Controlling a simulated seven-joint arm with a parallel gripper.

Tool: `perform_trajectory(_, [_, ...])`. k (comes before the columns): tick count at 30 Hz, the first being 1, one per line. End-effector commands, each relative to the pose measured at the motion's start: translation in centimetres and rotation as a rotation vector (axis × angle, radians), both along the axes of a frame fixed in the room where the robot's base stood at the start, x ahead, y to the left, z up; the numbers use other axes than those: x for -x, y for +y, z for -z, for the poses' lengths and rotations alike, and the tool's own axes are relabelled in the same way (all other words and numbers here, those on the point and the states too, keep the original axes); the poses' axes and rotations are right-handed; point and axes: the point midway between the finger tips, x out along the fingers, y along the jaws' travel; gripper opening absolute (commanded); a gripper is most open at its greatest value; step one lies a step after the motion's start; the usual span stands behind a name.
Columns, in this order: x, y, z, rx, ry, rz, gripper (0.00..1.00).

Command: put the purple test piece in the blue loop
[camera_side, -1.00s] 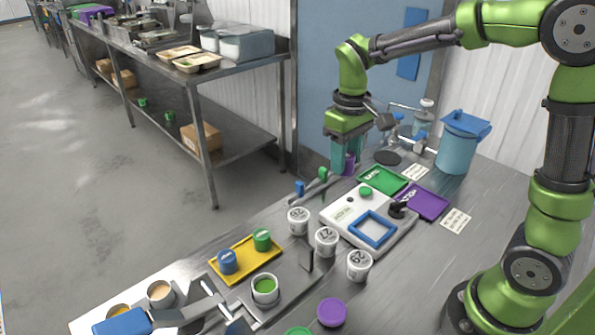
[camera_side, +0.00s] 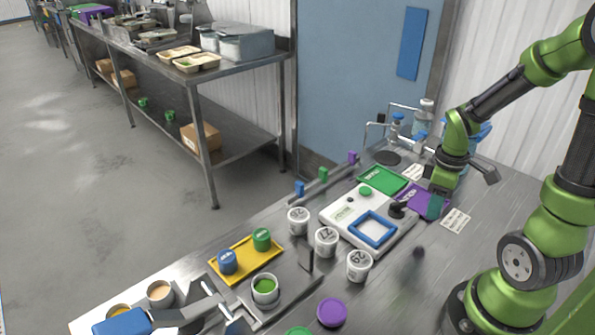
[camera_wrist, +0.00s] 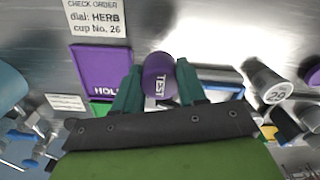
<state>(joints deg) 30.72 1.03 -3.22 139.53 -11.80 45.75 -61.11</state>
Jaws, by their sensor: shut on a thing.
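The purple test piece (camera_wrist: 159,75), a round piece with white lettering, is between the fingers of my gripper (camera_wrist: 158,88) in the wrist view. My gripper is shut on it. In the side view my gripper (camera_side: 435,207) hangs in front of the purple tray (camera_side: 413,192), right of the blue loop; the test piece cannot be made out there. The blue loop (camera_side: 358,222) is a square blue frame lying flat on the white device (camera_side: 338,213). A blue edge behind my fingers in the wrist view looks like part of it. The piece is apart from the loop.
A black knob (camera_side: 397,209) stands on the device beside the loop. White numbered cups (camera_side: 326,241) stand in front of it. A green tray (camera_side: 383,180) lies behind. A yellow tray (camera_side: 240,267) holds blue and green pieces.

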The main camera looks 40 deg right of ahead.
Motion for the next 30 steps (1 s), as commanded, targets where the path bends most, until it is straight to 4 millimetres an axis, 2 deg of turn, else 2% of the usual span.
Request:
perform_trajectory(3, [0.1,0.1,1.9,-0.004,0.006,0.0,0.1])
perform_trajectory(13, [0.1,0.1,5.7,-0.004,0.005,0.001,0.1])
perform_trajectory(26, [0.0,0.1,6.5,-0.001,0.002,0.003,0.1])
perform_trajectory(27, [0.0,0.1,6.5,-0.002,0.001,0.003,0.44])
perform_trajectory(30, [0.0,0.0,6.5,-0.002,0.001,0.003,0.59])
